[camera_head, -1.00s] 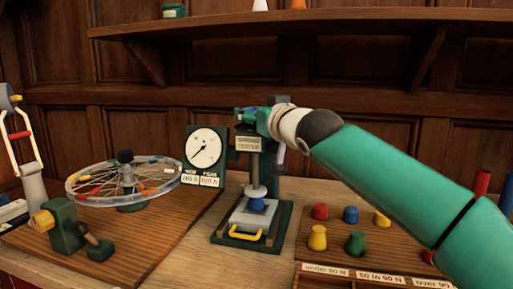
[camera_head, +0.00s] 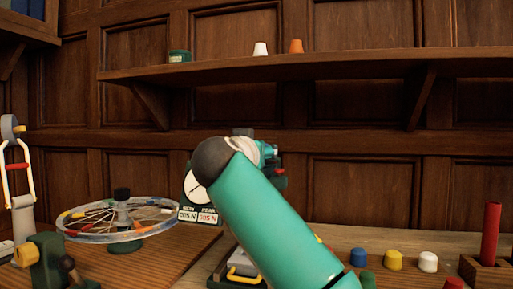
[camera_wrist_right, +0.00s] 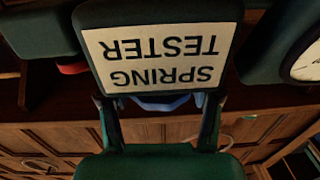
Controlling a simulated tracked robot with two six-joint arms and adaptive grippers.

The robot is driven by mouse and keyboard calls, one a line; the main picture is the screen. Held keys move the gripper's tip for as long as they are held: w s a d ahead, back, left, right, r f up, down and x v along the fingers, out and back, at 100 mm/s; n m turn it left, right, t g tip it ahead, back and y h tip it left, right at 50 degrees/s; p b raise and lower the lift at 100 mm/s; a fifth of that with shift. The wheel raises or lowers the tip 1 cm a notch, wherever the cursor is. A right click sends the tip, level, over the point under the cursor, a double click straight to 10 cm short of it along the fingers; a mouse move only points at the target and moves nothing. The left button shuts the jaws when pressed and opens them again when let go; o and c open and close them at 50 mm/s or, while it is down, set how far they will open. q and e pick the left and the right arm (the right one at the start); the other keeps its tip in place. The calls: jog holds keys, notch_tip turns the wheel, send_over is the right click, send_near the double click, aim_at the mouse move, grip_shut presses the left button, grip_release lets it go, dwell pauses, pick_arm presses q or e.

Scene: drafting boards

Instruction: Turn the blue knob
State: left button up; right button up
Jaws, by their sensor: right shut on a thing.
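The spring tester (camera_wrist_right: 160,50) fills the upper middle of the right wrist view, its label upside down. A strip of blue (camera_wrist_right: 165,103), which I take to be the blue knob, shows just below the label, mostly hidden. My right gripper (camera_wrist_right: 160,108) has its two dark fingers on either side of the blue part and is shut on it. In the head view my right gripper (camera_head: 268,155) is at the tester's top, largely behind my teal arm. The tester's dial (camera_head: 197,187) and number panel (camera_head: 200,215) show left of my arm. My left gripper is not in view.
A spoked wheel (camera_head: 90,231) and a dark green fixture (camera_head: 42,255) stand on the left. A yellow handle (camera_head: 243,278) shows low by my arm. Yellow (camera_head: 393,260) and white (camera_head: 428,262) pieces and a red cylinder (camera_head: 490,232) stand right. A shelf (camera_head: 330,65) runs above.

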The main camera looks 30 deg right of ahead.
jog(key=m+g+h+p, duration=0.2)
jog(key=g+p, duration=0.1)
jog(key=p, duration=0.1)
jog(key=m+g+h+p, duration=0.2)
jog(key=m+g+p, duration=0.1)
jog(key=g+p, duration=0.1)
jog(key=shift+w+a+r, duration=0.1)
jog(key=shift+w+a, duration=0.05)
jog(key=shift+w, duration=0.05)
jog(key=shift+f+m+g+p, duration=0.2)
jog(key=shift+m+g+p, duration=0.3)
jog(key=shift+g+p, duration=0.15)
jog(key=o, duration=1.1)
jog(key=shift+o, duration=0.2)
jog(key=shift+s, duration=0.1)
jog(key=v, duration=1.2)
jog(key=shift+f, duration=0.25)
